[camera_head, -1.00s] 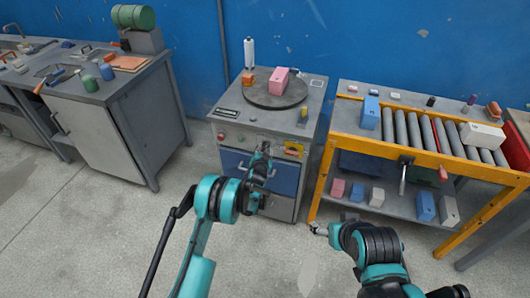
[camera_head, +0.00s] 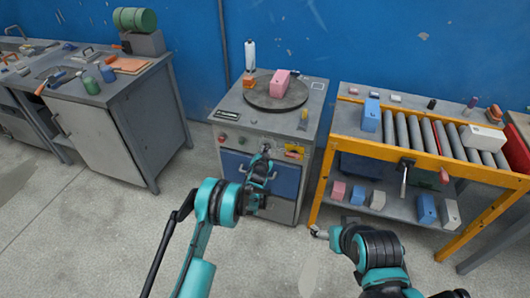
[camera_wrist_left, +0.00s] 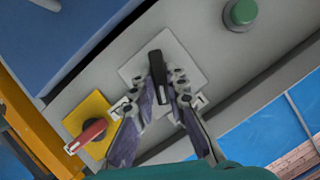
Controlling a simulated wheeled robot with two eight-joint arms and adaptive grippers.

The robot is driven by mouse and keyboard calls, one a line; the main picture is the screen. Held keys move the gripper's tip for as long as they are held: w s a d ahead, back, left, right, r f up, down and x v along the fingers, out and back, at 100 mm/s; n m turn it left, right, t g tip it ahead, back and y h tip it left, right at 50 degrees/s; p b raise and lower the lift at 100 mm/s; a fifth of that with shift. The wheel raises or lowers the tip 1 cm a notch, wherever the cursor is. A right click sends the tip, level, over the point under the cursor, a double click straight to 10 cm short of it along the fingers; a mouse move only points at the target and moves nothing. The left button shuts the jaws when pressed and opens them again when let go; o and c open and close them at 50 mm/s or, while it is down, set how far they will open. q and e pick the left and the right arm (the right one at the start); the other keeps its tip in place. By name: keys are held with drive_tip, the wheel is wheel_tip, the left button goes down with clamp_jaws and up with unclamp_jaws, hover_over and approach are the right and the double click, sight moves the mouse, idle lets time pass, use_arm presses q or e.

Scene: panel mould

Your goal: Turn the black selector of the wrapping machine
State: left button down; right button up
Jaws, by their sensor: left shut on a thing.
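The wrapping machine (camera_head: 236,132) is a grey cabinet with a round dark turntable (camera_head: 262,98) on top. Its black selector (camera_wrist_left: 157,75) shows in the left wrist view as a dark bar on a pale square plate (camera_wrist_left: 188,62). My left gripper (camera_wrist_left: 163,88) has its two fingers on either side of the selector and is shut on it. In the head view my left gripper (camera_head: 262,160) is at the machine's front panel and hides the selector.
A green button (camera_wrist_left: 241,13) and a red handle on a yellow plate (camera_wrist_left: 98,108) flank the selector. A pink box (camera_head: 280,84) is on the turntable. A yellow-framed roller table (camera_head: 340,125) stands right, a grey workbench (camera_head: 110,130) left. Floor is open between bench and machine.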

use_arm(q)
drive_tip(key=shift+a+n+g+h, duration=0.15)
drive_tip(key=shift+n+g+h, duration=0.25)
drive_tip(key=shift+n+h, duration=1.1)
drive_tip(key=shift+n+y, duration=0.3)
drive_tip(key=shift+n, duration=0.1)
drive_tip(key=c, duration=1.5)
unclamp_jaws()
drive_tip(key=shift+w, duration=0.1)
drive_tip(key=shift+c, duration=0.2)
drive_tip(key=v, duration=1.2)
drive_tip(key=shift+r, duration=0.1)
